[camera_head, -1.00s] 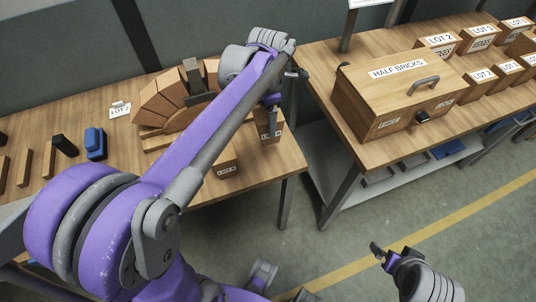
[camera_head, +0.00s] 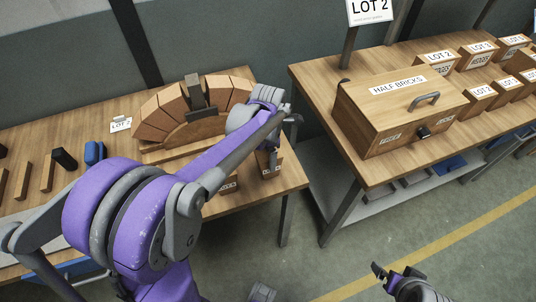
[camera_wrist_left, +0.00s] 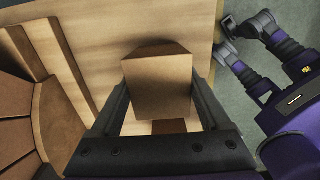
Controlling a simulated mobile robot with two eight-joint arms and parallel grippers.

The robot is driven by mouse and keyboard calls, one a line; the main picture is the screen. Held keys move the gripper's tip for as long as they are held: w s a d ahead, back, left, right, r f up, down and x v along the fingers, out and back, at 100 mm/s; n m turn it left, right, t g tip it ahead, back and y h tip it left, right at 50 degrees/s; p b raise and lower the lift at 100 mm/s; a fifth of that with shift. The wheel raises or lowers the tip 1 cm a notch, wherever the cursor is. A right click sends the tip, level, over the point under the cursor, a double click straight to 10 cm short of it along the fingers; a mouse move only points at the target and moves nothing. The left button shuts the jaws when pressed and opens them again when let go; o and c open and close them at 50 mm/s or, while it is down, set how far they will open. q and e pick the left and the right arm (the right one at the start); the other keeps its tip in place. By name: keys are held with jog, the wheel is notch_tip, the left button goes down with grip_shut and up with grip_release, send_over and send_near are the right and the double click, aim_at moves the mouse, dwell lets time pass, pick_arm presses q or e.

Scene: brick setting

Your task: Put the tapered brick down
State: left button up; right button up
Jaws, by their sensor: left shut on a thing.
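My left gripper (camera_wrist_left: 160,95) is shut on a tapered brick (camera_wrist_left: 158,85), brown and block-shaped, in the left wrist view. A finger lies along each side of it. Light wooden tabletop shows around it, and I cannot tell whether it touches anything below. In the head view the left gripper (camera_head: 268,150) is mostly hidden behind my forearm, near the bench's right end, and the brick is not clear there. An arch of brown wedge bricks (camera_head: 158,115) stands left of it. My right gripper (camera_head: 379,271) is low over the floor, its jaws unclear.
Small labelled boxes (camera_head: 228,184) stand near the bench's front right edge, beside my left arm. A dark upright piece (camera_head: 196,95) stands at the arch's middle. Blue (camera_head: 94,152) and dark items lie left. A gap separates the second bench, carrying a HALF BRICKS box (camera_head: 362,118).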

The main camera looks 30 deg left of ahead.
pick_arm(q)
jog(key=shift+f, duration=0.15)
jog(key=o, duration=1.6)
jog(key=shift+c, duration=0.2)
